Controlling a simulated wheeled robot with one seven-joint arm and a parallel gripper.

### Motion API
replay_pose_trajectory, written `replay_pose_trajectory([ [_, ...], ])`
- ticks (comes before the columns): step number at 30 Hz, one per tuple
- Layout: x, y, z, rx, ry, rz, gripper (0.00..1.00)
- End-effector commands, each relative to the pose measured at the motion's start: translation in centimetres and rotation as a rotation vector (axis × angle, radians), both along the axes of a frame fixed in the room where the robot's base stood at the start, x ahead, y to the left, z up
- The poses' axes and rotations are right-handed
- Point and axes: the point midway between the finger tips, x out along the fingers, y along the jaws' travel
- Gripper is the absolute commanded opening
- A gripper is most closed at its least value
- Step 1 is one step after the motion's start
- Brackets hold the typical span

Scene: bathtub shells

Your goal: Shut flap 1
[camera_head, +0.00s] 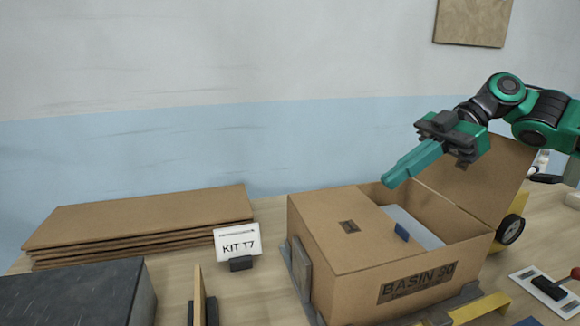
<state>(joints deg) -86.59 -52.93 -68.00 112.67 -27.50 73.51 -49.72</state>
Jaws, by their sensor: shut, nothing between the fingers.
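A brown cardboard box (340,275) marked "BASIN 30" stands on the table. Its left flap (345,222) lies flat over the left part of the top and has a small dark patch. Its right flap (478,178) stands up, leaning outward to the right. I see no number telling which one is flap 1. A pale panel (415,228) with a blue piece (401,232) shows inside the open right part. My gripper (392,181) is shut and empty, its long teal fingers pointing down and left above the box's back edge. I cannot tell whether it touches the box.
A "KIT T7" sign (237,242) stands left of the box, before stacked cardboard sheets (150,219). A dark grey block (75,290) is at front left. A white plate with a dark handle (545,288) lies at right.

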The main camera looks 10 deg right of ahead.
Motion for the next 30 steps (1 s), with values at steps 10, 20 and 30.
replay_pose_trajectory([
  [10,0.4,-1.9,-2.3,-0.002,0.001,0.005,0.00],
  [20,0.4,-2.2,-2.9,-0.002,-0.001,0.006,0.00],
  [30,0.4,-2.3,-2.8,-0.002,-0.001,0.006,0.00],
])
